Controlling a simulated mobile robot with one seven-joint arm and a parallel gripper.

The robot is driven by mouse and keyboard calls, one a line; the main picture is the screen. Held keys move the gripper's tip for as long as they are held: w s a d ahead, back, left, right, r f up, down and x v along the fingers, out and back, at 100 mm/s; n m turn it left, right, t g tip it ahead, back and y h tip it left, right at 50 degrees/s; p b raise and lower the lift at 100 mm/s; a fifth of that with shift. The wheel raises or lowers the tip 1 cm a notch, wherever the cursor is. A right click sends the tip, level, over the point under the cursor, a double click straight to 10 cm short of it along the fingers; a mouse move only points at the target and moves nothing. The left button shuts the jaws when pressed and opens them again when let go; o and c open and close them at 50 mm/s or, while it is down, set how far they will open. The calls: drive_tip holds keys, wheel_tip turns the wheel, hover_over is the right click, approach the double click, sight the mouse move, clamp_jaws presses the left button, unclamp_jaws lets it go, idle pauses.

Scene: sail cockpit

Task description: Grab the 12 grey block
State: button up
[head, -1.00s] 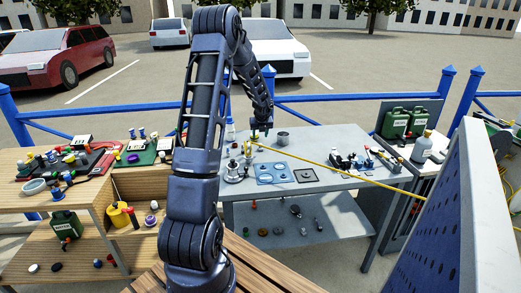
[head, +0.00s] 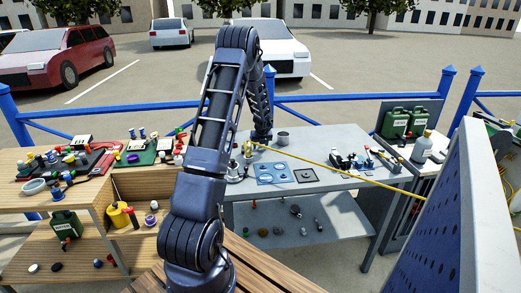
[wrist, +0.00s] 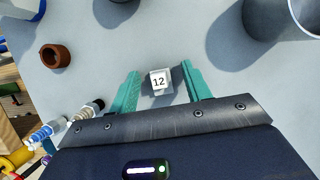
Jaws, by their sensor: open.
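The grey block (wrist: 159,84) with a white label reading 12 sits on the grey table top in the wrist view. My gripper (wrist: 160,85) is open, with one teal finger to the left of the block and one to the right. In the head view my gripper (head: 262,138) is low over the table, and the block is hidden there.
A grey metal cup (wrist: 290,18) stands at the upper right of the wrist view. A brown ring-shaped part (wrist: 55,57) lies at left, and small fittings (wrist: 80,117) are near the lower left. A yellow line (head: 330,175) crosses the table (head: 335,140).

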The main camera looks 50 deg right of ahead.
clamp_jaws()
drive_tip(key=shift+r, duration=0.15)
